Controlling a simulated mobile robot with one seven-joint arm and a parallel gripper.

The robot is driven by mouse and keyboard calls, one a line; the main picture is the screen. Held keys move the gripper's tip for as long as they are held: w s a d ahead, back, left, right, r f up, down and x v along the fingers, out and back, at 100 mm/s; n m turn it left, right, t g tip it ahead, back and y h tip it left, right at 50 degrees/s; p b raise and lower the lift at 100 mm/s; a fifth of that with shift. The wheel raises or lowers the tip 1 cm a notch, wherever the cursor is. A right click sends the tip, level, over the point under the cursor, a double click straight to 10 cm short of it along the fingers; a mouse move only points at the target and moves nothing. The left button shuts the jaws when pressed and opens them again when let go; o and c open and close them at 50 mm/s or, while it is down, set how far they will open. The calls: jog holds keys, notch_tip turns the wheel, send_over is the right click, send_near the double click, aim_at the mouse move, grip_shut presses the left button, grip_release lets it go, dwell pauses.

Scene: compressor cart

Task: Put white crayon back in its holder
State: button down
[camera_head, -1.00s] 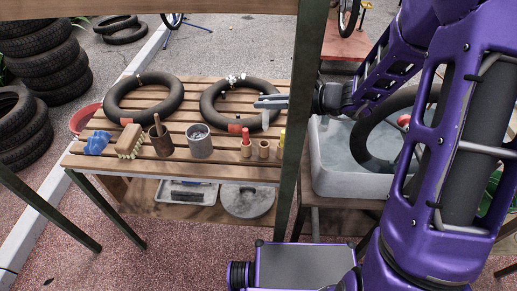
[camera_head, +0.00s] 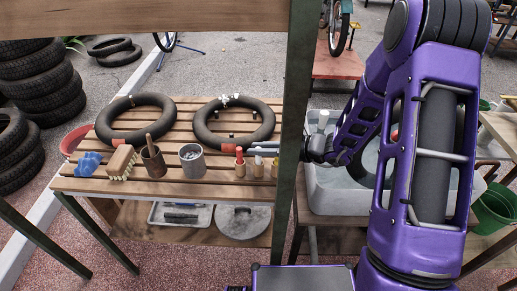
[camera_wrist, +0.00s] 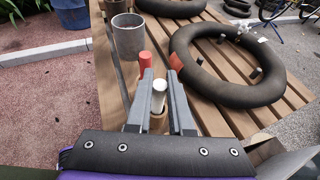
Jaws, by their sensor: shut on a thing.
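The white crayon (camera_head: 258,160) is upright between the fingers of my gripper (camera_head: 264,148). In the wrist view the white crayon (camera_wrist: 159,86) shows its pale round top between the two grey fingertips (camera_wrist: 160,82), which are shut on it. A small wooden holder (camera_head: 258,171) is directly below the crayon; its rim also shows between the fingers in the wrist view (camera_wrist: 157,122). The crayon's lower end is at the holder's mouth; how deep it sits inside I cannot tell. The red crayon (camera_head: 239,156) stands in its own holder just left.
A grey metal cup (camera_head: 192,160), a brown pot (camera_head: 152,160) and a brush (camera_head: 122,161) stand left on the slatted bench. Two black tubes (camera_head: 234,122) lie behind. A dark green post (camera_head: 291,120) rises close to the right of the holders.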

jog(key=shift+f, duration=0.1)
jog(key=shift+f, duration=0.15)
jog(key=c, duration=0.8)
grip_release()
jog(key=shift+r, duration=0.25)
jog(key=shift+d+r, duration=0.1)
jog(key=shift+d, duration=0.15)
jog(key=v, duration=1.1)
jog(key=shift+d+r+p, duration=0.15)
jog(key=shift+r+p, duration=0.05)
jog(key=shift+p, duration=0.25)
jog(key=shift+s, duration=0.15)
